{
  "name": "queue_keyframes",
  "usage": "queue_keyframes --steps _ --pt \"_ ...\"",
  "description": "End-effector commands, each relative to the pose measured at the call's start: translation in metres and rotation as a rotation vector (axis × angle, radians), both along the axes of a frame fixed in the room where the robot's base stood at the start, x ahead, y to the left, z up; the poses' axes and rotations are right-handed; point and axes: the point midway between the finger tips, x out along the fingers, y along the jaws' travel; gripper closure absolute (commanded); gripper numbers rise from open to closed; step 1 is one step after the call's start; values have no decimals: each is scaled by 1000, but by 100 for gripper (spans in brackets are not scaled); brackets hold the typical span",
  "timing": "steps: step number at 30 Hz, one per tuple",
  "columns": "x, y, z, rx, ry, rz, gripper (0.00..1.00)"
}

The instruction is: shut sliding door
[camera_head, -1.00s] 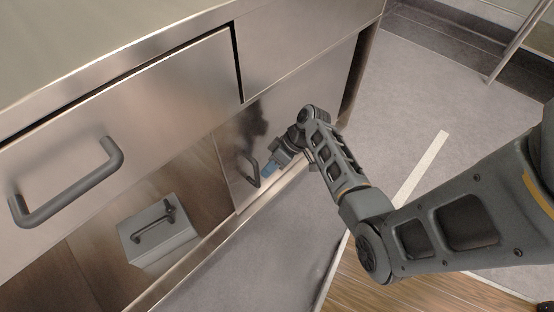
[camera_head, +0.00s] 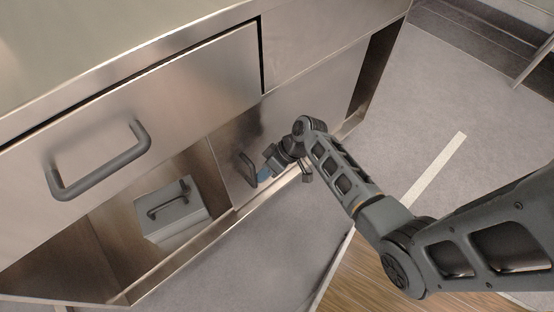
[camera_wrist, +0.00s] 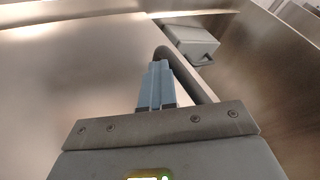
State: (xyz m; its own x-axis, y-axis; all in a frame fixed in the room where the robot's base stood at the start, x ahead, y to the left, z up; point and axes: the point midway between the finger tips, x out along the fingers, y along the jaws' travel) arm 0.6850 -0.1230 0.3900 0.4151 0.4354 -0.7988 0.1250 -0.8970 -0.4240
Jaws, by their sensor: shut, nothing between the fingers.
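The sliding door (camera_head: 285,130) is a metal panel in the lower cabinet opening, with the opening uncovered to its left and a dark gap at its right end. Its dark bar handle (camera_head: 247,168) stands near its left edge. My gripper (camera_head: 264,174) is at the right side of this handle, low on the door. In the wrist view, the shut blue-grey fingers (camera_wrist: 158,66) are beside the curved handle (camera_wrist: 192,76), on its left in the picture, with nothing between them. They appear to touch it, but contact is hard to tell.
A grey box (camera_head: 172,212) with a handle sits inside the open compartment left of the door; it also shows in the wrist view (camera_wrist: 190,42). A drawer front (camera_head: 200,75) with a large handle (camera_head: 100,165) is above. Open floor (camera_head: 420,130) lies to the right.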

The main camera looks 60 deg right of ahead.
Motion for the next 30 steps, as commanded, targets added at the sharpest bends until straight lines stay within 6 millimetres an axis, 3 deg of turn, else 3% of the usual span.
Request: queue_keyframes --steps 1,6,30 --pt "4 20 5 3 4 12 100" --pt "20 79 4 4 3 14 100" --pt "100 350 -1 1 -4 13 100"
